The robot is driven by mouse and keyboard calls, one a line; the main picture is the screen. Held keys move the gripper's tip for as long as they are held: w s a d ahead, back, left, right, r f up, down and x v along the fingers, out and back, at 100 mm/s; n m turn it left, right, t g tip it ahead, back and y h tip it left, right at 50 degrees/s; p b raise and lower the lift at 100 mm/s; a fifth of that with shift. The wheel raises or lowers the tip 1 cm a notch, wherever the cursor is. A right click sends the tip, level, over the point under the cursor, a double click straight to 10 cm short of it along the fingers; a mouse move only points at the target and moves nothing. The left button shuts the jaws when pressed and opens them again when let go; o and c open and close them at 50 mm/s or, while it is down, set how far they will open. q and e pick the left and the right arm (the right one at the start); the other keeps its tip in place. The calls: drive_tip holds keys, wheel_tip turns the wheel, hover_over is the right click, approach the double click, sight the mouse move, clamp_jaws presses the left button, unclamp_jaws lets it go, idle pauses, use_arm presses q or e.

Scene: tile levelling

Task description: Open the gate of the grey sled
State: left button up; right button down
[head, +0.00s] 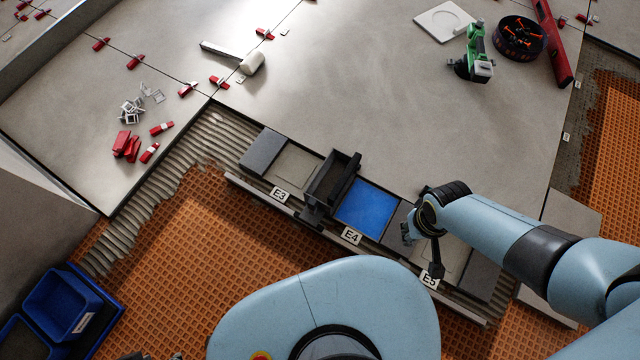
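The dark grey sled (328,182) sits across the rail between the labels E3 and E4, left of a blue tile. It is a narrow trough with raised side walls, and its lower end overhangs the rail. I cannot make out which part is its gate or whether that gate is open. My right gripper (422,250) is near the label E5, to the right of the sled and apart from it. Its dark fingers point down over the tile row, and their opening is hard to read. My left gripper does not show clearly.
The rail (260,196) carries labels E3 (280,195), E4 (351,236) and E5 (430,281). The blue tile (366,207) lies between sled and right gripper. A mallet (250,62), red wedges (126,146) and a green tool (476,50) lie on the large tiles. Blue bins (62,300) stand lower left.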

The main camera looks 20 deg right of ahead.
sight(313, 207)
use_arm(q)
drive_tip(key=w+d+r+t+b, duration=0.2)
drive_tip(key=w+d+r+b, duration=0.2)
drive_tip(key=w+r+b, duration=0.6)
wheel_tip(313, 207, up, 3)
drive_tip(key=b, duration=0.3)
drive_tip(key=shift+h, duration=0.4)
use_arm(e)
drive_tip(key=w+a+m+g+y, duration=0.1)
drive_tip(key=w+a+m, duration=0.2)
drive_tip(key=w, duration=1)
drive_tip(key=w+a+m+y, duration=0.1)
drive_tip(key=w+a+m, duration=0.2)
drive_tip(key=w, duration=0.9)
drive_tip(key=a, duration=0.2)
drive_tip(key=shift+w+a+f+m+g, duration=0.25)
drive_tip(key=shift+w+a+m+g, duration=0.1)
drive_tip(key=shift+w+m+g, duration=0.05)
drive_tip(key=shift+f, duration=0.1)
